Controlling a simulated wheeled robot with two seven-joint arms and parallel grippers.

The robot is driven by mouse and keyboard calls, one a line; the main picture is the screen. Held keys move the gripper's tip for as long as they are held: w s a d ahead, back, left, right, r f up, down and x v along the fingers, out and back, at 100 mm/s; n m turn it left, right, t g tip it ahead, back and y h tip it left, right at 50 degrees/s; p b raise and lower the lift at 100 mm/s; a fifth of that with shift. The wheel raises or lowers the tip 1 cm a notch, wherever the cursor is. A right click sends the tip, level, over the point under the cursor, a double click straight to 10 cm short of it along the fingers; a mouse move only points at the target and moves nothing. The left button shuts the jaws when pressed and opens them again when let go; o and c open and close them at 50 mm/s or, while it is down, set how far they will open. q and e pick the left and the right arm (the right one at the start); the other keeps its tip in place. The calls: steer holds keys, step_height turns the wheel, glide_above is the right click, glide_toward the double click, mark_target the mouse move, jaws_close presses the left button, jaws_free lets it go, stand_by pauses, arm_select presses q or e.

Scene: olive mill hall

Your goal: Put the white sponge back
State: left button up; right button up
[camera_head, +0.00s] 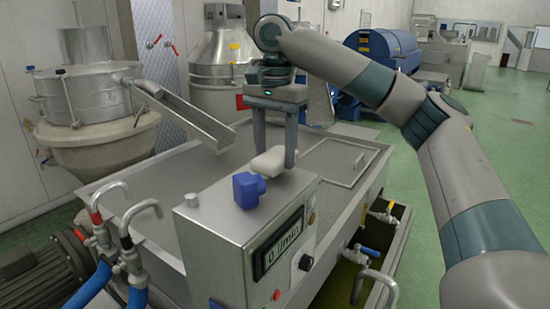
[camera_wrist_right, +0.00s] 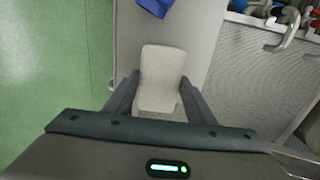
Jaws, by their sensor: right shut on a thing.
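The white sponge (camera_head: 268,163) is between the fingers of my right gripper (camera_head: 276,155), at the far end of the metal control box's top. In the right wrist view the pale sponge (camera_wrist_right: 161,72) sits between both fingers of the gripper (camera_wrist_right: 158,88), with its far end sticking out past them. The right gripper is shut on it and points down. I cannot tell whether the sponge touches the box top. My left gripper is not in view.
A blue object (camera_head: 248,189) lies on the control box (camera_head: 212,226) close to the sponge. A wide steel basin (camera_head: 205,171) with a grated lid (camera_head: 337,161) stretches behind. A metal chute (camera_head: 184,112) hangs over it. Hoses and valves (camera_head: 118,232) stand at the left.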

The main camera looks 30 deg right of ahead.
mark_target(275, 155)
steer(key=shift+f+p, duration=0.45)
steer(key=shift+f, duration=0.6)
steer(key=o, duration=1.4)
steer(key=shift+f, duration=0.1)
steer(key=shift+r+b, duration=0.4)
steer(key=shift+r, duration=0.3)
step_height(275, 155, up, 11)
steer(key=shift+f, duration=0.1)
